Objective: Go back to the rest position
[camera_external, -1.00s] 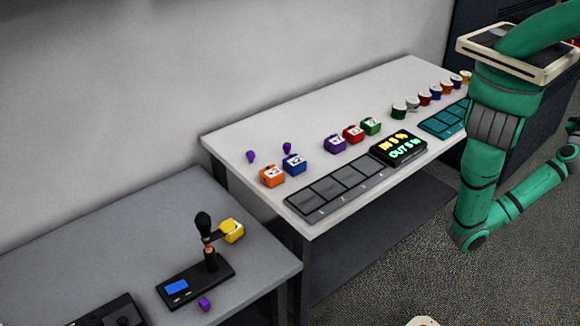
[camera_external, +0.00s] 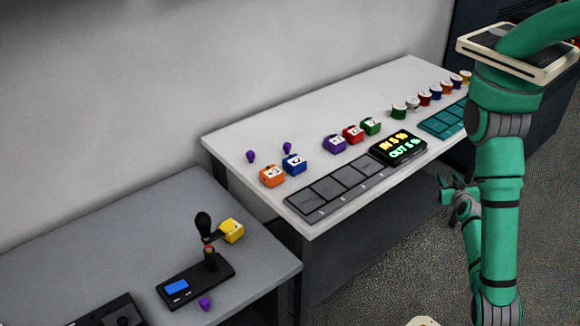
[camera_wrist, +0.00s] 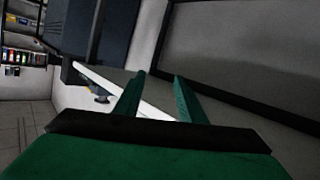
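My gripper (camera_wrist: 158,80) shows in the wrist view with two green fingers standing apart and nothing between them. In the external view my gripper (camera_external: 446,188) is small and partly hidden at the end of my folded green arm, beside the right end of the white table and clear of its top. The arm hangs down at the right of the picture, its elbow near the bottom edge.
The white table (camera_external: 240,138) holds colored blocks, a dark slotted tray (camera_external: 340,187), a lit display (camera_external: 398,148) and a teal tray (camera_external: 443,123). The grey table (camera_external: 110,230) carries a black stand (camera_external: 197,283) and a yellow block (camera_external: 232,230). Open floor lies at lower right.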

